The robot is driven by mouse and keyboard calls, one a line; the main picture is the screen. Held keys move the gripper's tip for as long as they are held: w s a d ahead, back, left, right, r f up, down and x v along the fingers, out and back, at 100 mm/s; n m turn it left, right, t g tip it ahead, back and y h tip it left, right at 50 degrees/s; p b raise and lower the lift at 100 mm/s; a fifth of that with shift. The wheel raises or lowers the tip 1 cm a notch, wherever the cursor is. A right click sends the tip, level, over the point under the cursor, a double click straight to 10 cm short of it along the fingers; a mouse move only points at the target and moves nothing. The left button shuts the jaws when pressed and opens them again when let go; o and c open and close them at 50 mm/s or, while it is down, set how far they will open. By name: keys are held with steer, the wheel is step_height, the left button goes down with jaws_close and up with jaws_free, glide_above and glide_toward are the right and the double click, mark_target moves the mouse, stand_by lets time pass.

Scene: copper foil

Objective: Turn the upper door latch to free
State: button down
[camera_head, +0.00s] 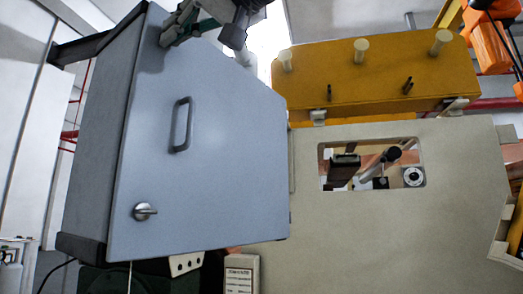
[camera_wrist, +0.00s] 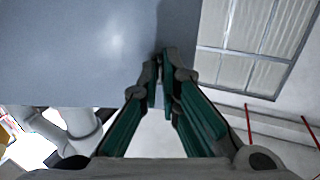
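The blue-grey cabinet door (camera_head: 235,165) stands closed at the left in the head view. Its surface also fills the upper left of the wrist view (camera_wrist: 75,50). A round lower latch (camera_head: 145,211) sits near the door's lower left corner. My gripper (camera_head: 172,32) is at the door's upper left corner. In the wrist view my gripper (camera_wrist: 160,68) has its green fingers drawn close together at the door's edge. A small dark bit shows in the narrow gap between the tips. The upper latch is not clearly visible; the fingers cover that corner. I cannot tell whether they hold it.
A vertical bar handle (camera_head: 181,125) stands out from the door's middle. A beige panel (camera_head: 400,220) with a window-like opening and a yellow block (camera_head: 375,75) with pegs stand to the right. An orange machine (camera_head: 490,50) is at the far right.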

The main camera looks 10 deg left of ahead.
steer(key=shift+f, duration=0.1)
steer(key=c, duration=1.8)
jaws_free()
steer(key=v, duration=1.2)
steer(key=shift+w, duration=0.1)
